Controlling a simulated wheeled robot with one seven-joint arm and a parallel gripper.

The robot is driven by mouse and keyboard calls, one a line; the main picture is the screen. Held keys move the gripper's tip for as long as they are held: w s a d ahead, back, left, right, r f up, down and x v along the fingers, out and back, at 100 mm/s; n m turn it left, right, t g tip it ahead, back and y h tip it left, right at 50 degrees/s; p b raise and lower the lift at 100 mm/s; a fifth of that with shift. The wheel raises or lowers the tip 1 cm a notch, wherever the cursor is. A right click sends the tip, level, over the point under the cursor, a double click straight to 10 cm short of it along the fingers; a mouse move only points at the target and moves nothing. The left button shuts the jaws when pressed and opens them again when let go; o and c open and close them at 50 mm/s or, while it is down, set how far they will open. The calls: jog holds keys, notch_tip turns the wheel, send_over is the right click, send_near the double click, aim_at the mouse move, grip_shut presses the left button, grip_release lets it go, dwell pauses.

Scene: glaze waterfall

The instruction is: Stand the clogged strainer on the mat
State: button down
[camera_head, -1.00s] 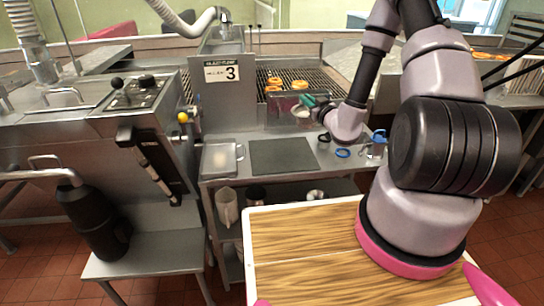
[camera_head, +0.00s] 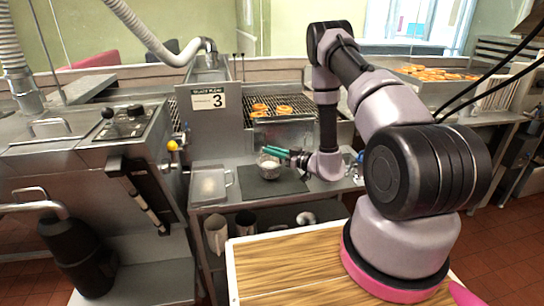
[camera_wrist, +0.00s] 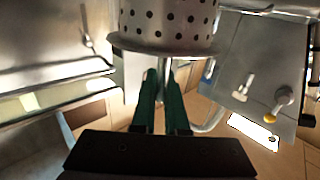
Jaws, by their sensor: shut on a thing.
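The strainer (camera_head: 268,161) is a small pale metal cup. In the wrist view its perforated wall and rim (camera_wrist: 168,28) fill the top middle. My gripper (camera_head: 285,153) has green fingers, which also show in the wrist view (camera_wrist: 166,90), closed around the strainer's thin handle. The gripper reaches in from the right. The strainer appears over the back part of the dark grey mat (camera_head: 272,188); I cannot tell whether it touches. The mat lies flat on the steel table, and its front part is bare.
A clear shallow tray (camera_head: 211,187) lies left of the mat. Jugs (camera_head: 216,235) stand on the shelf below. A wooden-topped surface (camera_head: 290,262) is in front.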

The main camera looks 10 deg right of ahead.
jog(key=shift+f, duration=0.8)
jog(key=c, duration=0.9)
grip_release()
jog(key=shift+c, duration=0.2)
